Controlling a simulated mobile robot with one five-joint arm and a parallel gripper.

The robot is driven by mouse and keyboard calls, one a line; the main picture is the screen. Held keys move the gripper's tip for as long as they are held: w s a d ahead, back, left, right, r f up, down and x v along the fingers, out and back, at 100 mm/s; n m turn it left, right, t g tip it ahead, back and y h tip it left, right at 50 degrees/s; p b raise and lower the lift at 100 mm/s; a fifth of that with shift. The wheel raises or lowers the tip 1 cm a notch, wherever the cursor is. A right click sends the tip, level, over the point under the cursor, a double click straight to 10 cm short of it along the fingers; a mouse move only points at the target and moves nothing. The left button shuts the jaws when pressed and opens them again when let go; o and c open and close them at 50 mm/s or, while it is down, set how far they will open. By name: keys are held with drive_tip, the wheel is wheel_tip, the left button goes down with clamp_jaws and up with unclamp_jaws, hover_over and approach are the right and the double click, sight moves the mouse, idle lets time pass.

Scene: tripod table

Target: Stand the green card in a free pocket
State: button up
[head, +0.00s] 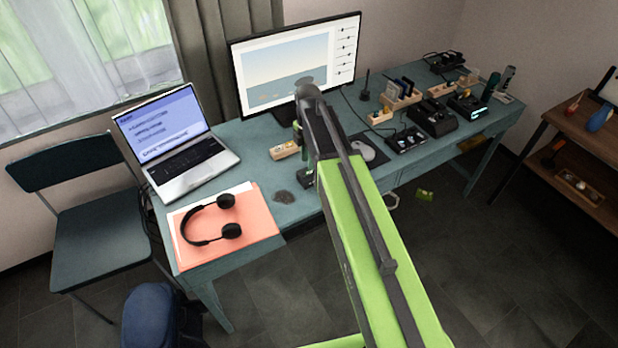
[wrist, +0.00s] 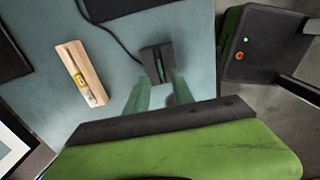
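The green card (wrist: 159,68) shows as a thin bright edge standing in a small dark slotted block (wrist: 147,57) in the wrist view. My gripper (wrist: 159,80) is open, its two teal fingers reaching toward the near side of the block, one on each side of the card's line. Whether they touch anything is unclear. In the head view my gripper (head: 298,135) is above the table (head: 262,133), and my arm hides part of the space beneath it. A wooden rack (head: 401,102) with several upright cards stands farther back right; its free pockets are too small to tell.
A wooden block with small items (head: 285,150) lies left of my gripper. The monitor (head: 297,66) stands behind. The laptop (head: 178,140) and headphones (head: 212,220) are at left. Dark devices (head: 433,117) crowd the right end. A mouse (head: 363,150) lies right of my arm.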

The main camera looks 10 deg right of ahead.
sight(309, 173)
wheel_tip(309, 173, down, 4)
drive_tip(key=b, duration=0.3)
drive_tip(key=shift+d+f, duration=0.15)
drive_tip(key=shift+f, duration=0.05)
drive_tip(key=shift+r, duration=0.2)
clamp_jaws()
